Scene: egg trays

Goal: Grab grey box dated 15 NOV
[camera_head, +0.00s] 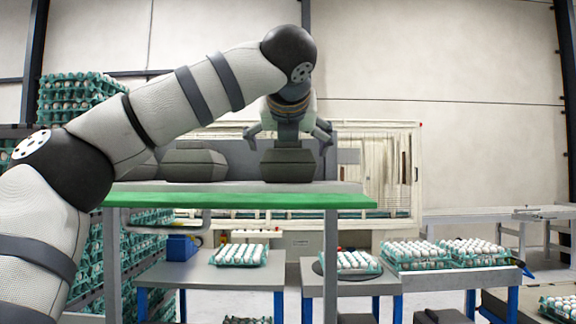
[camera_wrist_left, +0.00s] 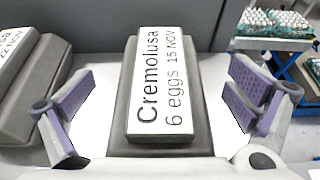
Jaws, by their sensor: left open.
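A grey egg box (camera_head: 288,166) sits on the shelf below my left gripper (camera_head: 288,142). In the left wrist view this grey box (camera_wrist_left: 122,110) has a white label reading "Cremolusa 6 eggs 15 NOV". My left gripper also shows there (camera_wrist_left: 163,100), open, with one purple-padded finger on each side of the box and gaps between them. A second grey box (camera_head: 194,165) lies to the left on the same shelf. My right gripper is not in view.
The shelf (camera_head: 230,200) has a green front edge and a grey back panel (camera_wrist_left: 165,12) behind the boxes. Lower tables hold egg trays (camera_head: 240,254), with more trays (camera_head: 415,254) at right. Tall tray stacks (camera_head: 75,100) stand at left.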

